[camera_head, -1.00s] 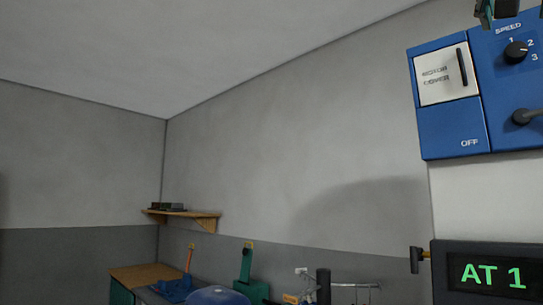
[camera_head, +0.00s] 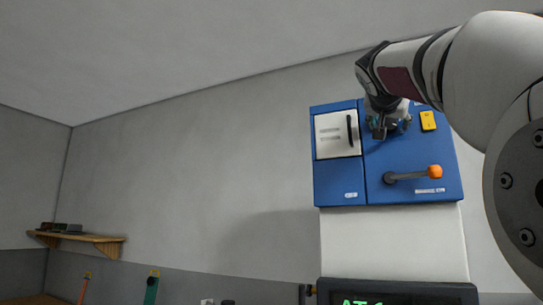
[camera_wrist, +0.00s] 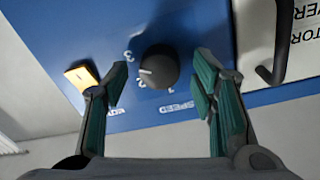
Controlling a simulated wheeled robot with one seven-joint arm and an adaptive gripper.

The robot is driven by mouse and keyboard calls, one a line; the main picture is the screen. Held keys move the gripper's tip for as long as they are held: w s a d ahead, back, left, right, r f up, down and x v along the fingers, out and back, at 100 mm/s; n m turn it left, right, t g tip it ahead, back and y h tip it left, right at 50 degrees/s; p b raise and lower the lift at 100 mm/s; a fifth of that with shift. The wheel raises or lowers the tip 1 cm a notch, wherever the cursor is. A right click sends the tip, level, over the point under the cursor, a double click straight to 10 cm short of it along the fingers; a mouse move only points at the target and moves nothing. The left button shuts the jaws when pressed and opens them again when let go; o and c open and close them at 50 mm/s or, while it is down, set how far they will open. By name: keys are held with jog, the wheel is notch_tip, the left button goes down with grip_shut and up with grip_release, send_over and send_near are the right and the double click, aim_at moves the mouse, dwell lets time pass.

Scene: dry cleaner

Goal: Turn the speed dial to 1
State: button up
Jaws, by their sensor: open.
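The speed dial (camera_wrist: 158,66) is a round black knob on the blue control panel (camera_head: 410,160). In the wrist view, which shows the panel roughly upside down, its pale pointer mark faces left, near the 2. The 3 lies at upper left and the 1 below the knob. My gripper (camera_wrist: 161,72) is open, with one green-padded finger on each side of the dial and visible gaps to it.
A white cover with a black handle (camera_head: 350,131) is left of the dial. A yellow switch (camera_head: 428,120) is to its right. A lever with an orange knob (camera_head: 434,171) is below. A display (camera_head: 400,293) stands under the panel.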

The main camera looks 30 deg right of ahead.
jog(key=c, duration=1.1)
jog(key=shift+c, duration=0.2)
